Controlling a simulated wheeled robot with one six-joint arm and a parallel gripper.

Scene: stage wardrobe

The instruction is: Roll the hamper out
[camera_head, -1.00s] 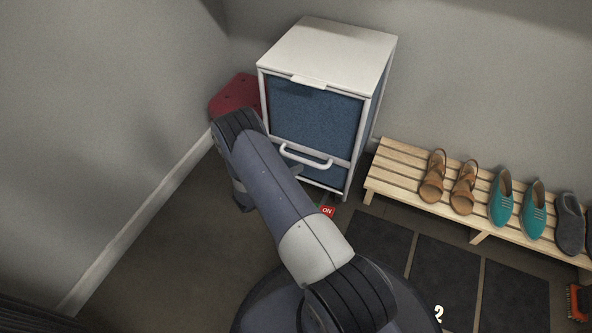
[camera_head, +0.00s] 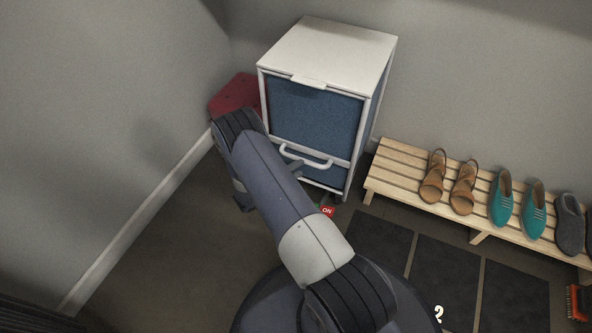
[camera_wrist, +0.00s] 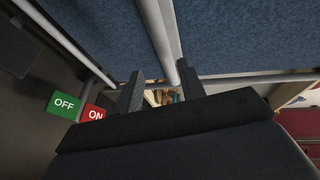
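The hamper is a tall blue-panelled box with a white frame and white lid (camera_head: 328,55), standing against the back wall. Its white handle (camera_head: 306,161) crosses the lower front. My gripper is mostly hidden behind my arm in the head view, with a dark part showing beside the handle. In the wrist view my gripper (camera_wrist: 160,85) has its two dark fingers apart, and a white bar (camera_wrist: 160,35) runs down between them. Contact cannot be told. A red ON label (camera_head: 327,211) shows low at the hamper's front; the wrist view also shows a green OFF label (camera_wrist: 64,103).
A low slatted bench (camera_head: 390,166) with several shoes stands right of the hamper. A red object (camera_head: 236,94) sits behind it at left, near the wall. Dark mats (camera_head: 445,270) and an orange brush (camera_head: 574,300) lie at right. Bare floor (camera_head: 170,240) is open at left.

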